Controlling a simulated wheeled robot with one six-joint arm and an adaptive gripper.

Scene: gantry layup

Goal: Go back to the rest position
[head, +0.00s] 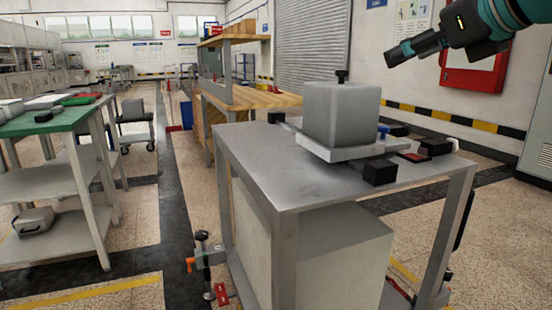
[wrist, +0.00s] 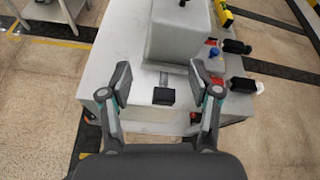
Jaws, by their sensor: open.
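My gripper (head: 399,53) is at the upper right in the head view, raised above the grey metal table (head: 262,170) and clear of everything on it. In the wrist view my gripper (wrist: 160,84) is open, with its two fingers wide apart and nothing between them. Below it are the table (wrist: 120,70) and a grey block (wrist: 180,40). In the head view the grey block (head: 341,113) stands on a light plate (head: 335,150), with a small black knob on top.
Black clamps or pads (head: 379,172) surround the plate, with a blue knob and red parts nearby. A green-topped table (head: 45,124) stands at left and a wooden workbench (head: 250,99) behind. A red wall cabinet (head: 470,75) is behind my arm. Floor is free between the tables.

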